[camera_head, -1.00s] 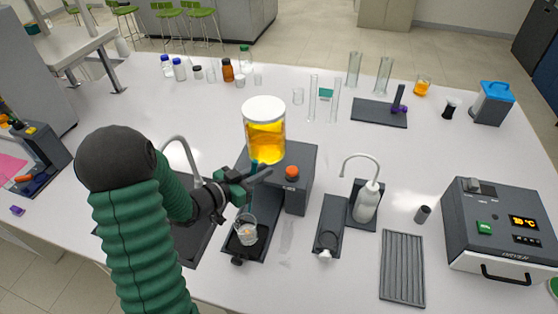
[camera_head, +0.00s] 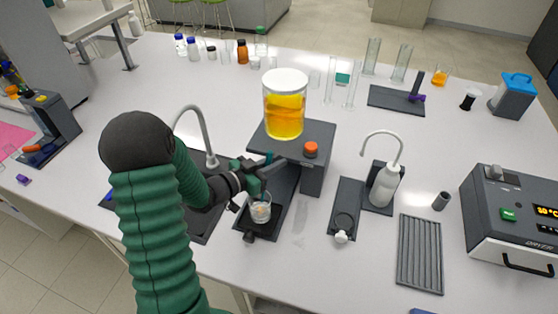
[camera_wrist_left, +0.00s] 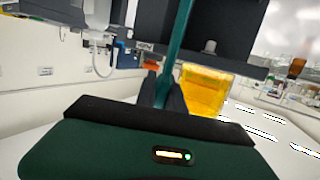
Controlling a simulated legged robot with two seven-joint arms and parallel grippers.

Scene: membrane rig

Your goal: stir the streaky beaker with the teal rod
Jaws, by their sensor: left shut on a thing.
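My left gripper (camera_head: 266,176) is shut on the teal rod (camera_head: 268,158) and holds it roughly upright. In the left wrist view the rod (camera_wrist_left: 178,45) rises from between the fingers (camera_wrist_left: 164,95). A small clear beaker (camera_head: 260,212) with pale and orange contents stands on a dark tray directly below the gripper. The gripper covers part of its top. The rod's lower end is hidden, so I cannot tell whether it is inside the beaker. My right gripper is not in view.
A jar of yellow-orange liquid (camera_head: 284,108) stands on a dark block (camera_head: 318,142) just behind the gripper. A sink tap (camera_head: 208,140) rises left of it. A wash bottle (camera_head: 384,186) under a curved spout and a ribbed rack (camera_head: 420,258) are to the right.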

